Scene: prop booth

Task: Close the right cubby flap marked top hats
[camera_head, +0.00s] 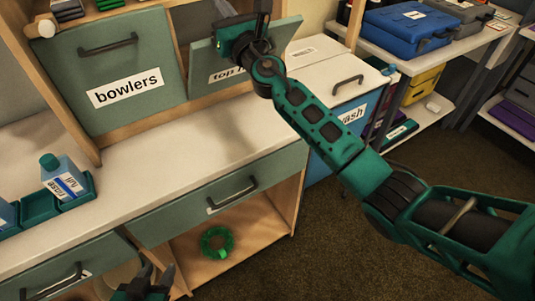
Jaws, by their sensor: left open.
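The flap marked "top h..." (203,78) is at the upper middle, right of the bowlers flap. It stands tilted out from the cubby frame, partly open, and the rest of its label is hidden behind my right arm. My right gripper (243,22) is at the flap's upper part, in front of its face. Its fingers are dark and overlap the arm, so I cannot tell whether they are open, or whether they touch the flap. My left gripper (153,277) is low at the bottom edge, open and empty, in front of the lower drawers, far from the flap.
The bowlers flap (88,62) looks shut. A pale counter (150,165) runs below, with a rinse bottle (62,178) in a green tray (40,207) at left. A blue bin marked "...wash" (325,150) stands right.

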